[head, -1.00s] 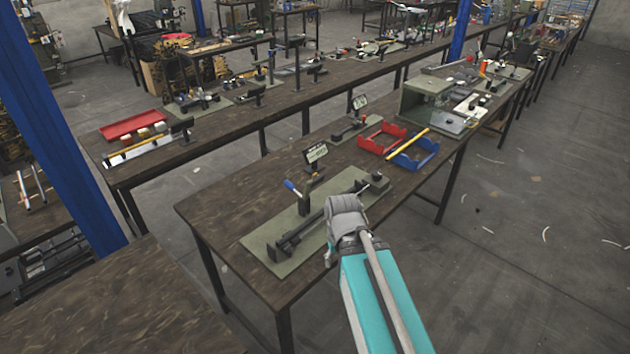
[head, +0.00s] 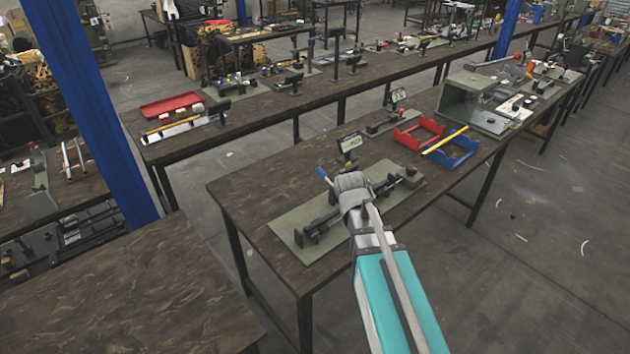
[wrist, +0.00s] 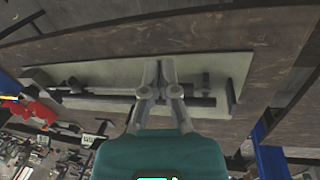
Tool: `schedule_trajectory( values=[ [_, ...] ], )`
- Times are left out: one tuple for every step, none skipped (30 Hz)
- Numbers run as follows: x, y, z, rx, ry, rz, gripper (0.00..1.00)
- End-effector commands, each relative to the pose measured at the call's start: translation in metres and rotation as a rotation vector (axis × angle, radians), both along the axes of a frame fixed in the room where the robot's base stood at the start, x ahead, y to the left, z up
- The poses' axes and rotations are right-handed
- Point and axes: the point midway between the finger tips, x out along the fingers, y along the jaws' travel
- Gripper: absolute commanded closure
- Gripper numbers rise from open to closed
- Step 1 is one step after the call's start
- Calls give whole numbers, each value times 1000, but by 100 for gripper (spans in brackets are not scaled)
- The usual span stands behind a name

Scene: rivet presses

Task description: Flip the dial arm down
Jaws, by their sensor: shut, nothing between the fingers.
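The fixture plate (head: 297,236) is grey-green and lies on the near wooden bench. It carries a long dark bar (head: 322,228) and a blue-tipped lever (head: 322,173), which leans up to the left. I cannot tell for certain which part is the dial arm. My gripper (head: 352,190) is over the middle of the fixture, beside the lever, and hides part of it in the head view. In the wrist view my gripper (wrist: 159,72) is shut and empty, its fingers in front of the dark bar (wrist: 98,102) and the plate (wrist: 110,78). Contact cannot be told.
A small display on a stand (head: 351,143) is behind the fixture. Red (head: 418,133) and blue (head: 452,155) holders with a yellow rod (head: 444,141) lie to the right, before a green press (head: 470,100). The bench left of the plate is clear.

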Motion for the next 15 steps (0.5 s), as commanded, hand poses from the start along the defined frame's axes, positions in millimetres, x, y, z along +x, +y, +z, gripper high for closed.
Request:
schedule_trajectory(
  values=[
    [19, 5, -7, -28, -7, 64, 100],
    [26, 8, -8, -45, -10, 104, 100],
    [36, 11, -10, -70, -13, 158, 100],
    [44, 14, -11, -88, -16, 198, 100],
    [52, 16, -12, -108, -18, 238, 100],
    [62, 20, -14, -133, -19, 291, 100],
    [69, 23, -15, -154, -20, 332, 100],
    [77, 26, -16, -172, -22, 372, 100],
    [87, 30, -17, -199, -22, 424, 100],
    [94, 34, -18, -219, -22, 465, 100],
    [102, 37, -19, -241, -22, 504, 100],
    [112, 43, -20, -268, -21, 558, 100],
    [119, 46, -21, -290, -20, 597, 100],
    [126, 50, -22, -311, -18, 638, 100],
    [136, 56, -22, -341, -15, 690, 100]
  ],
)
